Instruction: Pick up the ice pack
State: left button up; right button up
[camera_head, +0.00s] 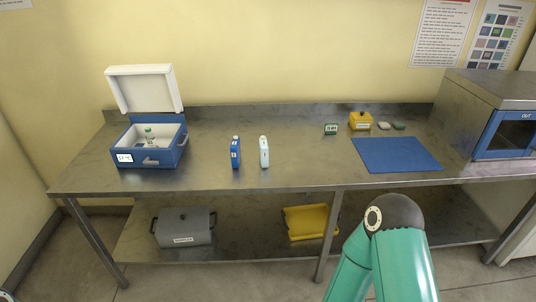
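Two slim upright packs with small caps stand side by side on the steel bench, left of its middle. One is a blue pack (236,153) with a white label. The other is a pale blue-white pack (264,152) just to its right, with a small gap between them. Either looks like an ice pack; I cannot tell which one is meant. Neither of my grippers is in view. Only a green link of my own arm shows at the lower right, in front of the bench and apart from the packs.
A blue cooler box (126,158) with its white lid (145,88) open stands left, a small bottle (149,134) inside. A blue mat (396,154), yellow box (359,121) and steel incubator (489,92) are right. A grey box (183,228) and yellow tray (306,222) sit below.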

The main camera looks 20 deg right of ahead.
aim_at(264, 145)
jog(key=i, duration=1)
